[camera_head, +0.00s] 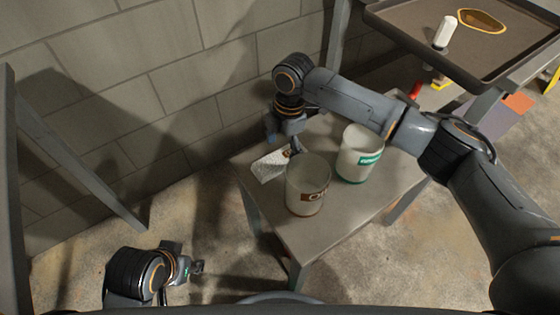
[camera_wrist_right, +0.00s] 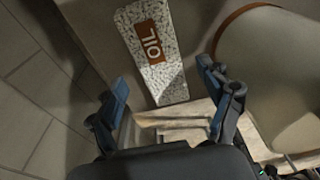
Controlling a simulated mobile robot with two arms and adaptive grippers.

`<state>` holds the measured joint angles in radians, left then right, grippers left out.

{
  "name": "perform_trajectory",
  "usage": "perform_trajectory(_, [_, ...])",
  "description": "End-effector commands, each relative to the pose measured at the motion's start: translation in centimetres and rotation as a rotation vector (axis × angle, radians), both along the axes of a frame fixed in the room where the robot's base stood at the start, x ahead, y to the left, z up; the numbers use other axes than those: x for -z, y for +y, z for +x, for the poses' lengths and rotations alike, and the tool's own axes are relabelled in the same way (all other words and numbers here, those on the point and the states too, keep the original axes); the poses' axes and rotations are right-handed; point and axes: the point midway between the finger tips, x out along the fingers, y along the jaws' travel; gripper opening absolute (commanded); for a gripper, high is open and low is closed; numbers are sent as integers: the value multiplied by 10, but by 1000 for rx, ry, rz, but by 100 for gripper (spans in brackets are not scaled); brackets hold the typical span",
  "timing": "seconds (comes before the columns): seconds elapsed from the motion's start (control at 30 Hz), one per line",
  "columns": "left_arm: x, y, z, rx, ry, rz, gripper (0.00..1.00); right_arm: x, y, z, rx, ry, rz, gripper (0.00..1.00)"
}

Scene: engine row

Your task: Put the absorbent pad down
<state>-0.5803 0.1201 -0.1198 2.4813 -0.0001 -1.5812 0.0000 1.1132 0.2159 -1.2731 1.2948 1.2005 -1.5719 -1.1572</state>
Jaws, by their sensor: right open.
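The absorbent pad (camera_head: 268,167) is a white speckled slab with a brown label. It lies on the small grey table (camera_head: 310,236), by the far left edge, beside a white bin with a brown label (camera_head: 307,196). In the right wrist view the pad (camera_wrist_right: 174,84) shows its "OIL" label, ahead of my fingers. My right gripper (camera_head: 286,138) is just above and beside the pad in the head view. Its fingers (camera_wrist_right: 164,76) are spread, with nothing held between them. My left gripper (camera_head: 197,267) is low at the bottom left, away from the table; its opening is unclear.
A second white bin with a green label (camera_head: 358,160) stands right of the first, under my right arm. A dark tray (camera_head: 400,22) at the upper right holds a white bottle (camera_head: 445,32) and an amber patch (camera_head: 482,21). A block wall runs behind the table.

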Motion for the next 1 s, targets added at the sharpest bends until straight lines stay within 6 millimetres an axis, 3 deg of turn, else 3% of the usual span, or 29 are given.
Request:
perform_trajectory(0.13, [9,0,0,0,0,0,40,23,2,-3,0,-1,-1,79])
perform_trajectory(0.37, [8,0,0,0,0,0,40,25,3,-3,-1,-1,1,79])
perform_trajectory(0.63, [8,0,0,0,0,0,40,25,3,-3,-1,-1,1,28])
perform_trajectory(0.77, [8,0,0,0,0,0,40,25,3,-3,-1,-1,1,21])
perform_trajectory(1.0, [5,0,0,0,0,0,40,17,3,-2,-1,-2,1,21])
